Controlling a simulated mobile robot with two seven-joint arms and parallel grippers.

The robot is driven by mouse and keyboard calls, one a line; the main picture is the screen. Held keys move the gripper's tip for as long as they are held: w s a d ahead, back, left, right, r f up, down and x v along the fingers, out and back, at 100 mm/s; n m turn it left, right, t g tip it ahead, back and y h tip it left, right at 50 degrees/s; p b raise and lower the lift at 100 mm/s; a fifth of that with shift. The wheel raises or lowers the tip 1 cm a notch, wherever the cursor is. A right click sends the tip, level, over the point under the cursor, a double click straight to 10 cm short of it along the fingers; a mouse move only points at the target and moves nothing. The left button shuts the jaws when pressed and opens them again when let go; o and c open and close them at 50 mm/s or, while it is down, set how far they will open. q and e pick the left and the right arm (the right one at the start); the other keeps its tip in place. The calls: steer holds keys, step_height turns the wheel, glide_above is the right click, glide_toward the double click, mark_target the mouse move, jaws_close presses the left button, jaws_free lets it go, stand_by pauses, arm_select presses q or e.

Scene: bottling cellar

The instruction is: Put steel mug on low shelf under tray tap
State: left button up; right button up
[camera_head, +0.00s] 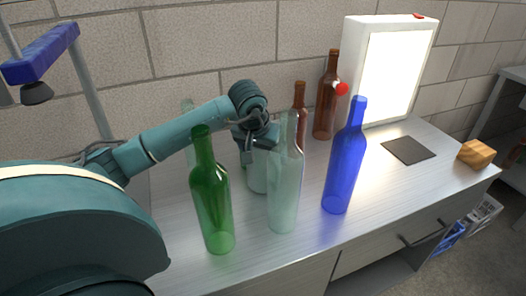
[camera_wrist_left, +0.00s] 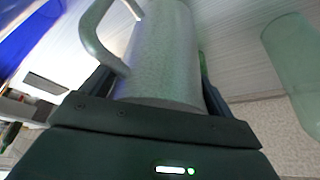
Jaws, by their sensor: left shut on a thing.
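The steel mug (camera_wrist_left: 165,50) is a grey cylinder with a loop handle at its left in the left wrist view. It sits between the fingers of my left gripper (camera_wrist_left: 160,95), which is shut on it. In the head view the mug (camera_head: 257,181) is partly hidden behind a pale clear bottle, with my left gripper (camera_head: 257,148) at its top. I cannot tell whether the mug touches the counter. No low shelf or tray tap is clearly identifiable. My right gripper is not in view.
A green bottle (camera_head: 212,205), the pale bottle (camera_head: 285,190) and a blue bottle (camera_head: 346,165) stand in front and right. Brown bottles (camera_head: 326,105) stand behind. A bright light panel (camera_head: 395,75), dark pad (camera_head: 409,150) and wooden block (camera_head: 476,154) are on the counter's right.

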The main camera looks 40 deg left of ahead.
arm_select(q)
steer(key=shift+f, duration=0.2)
steer(key=o, duration=1)
steer(key=shift+r, duration=0.15)
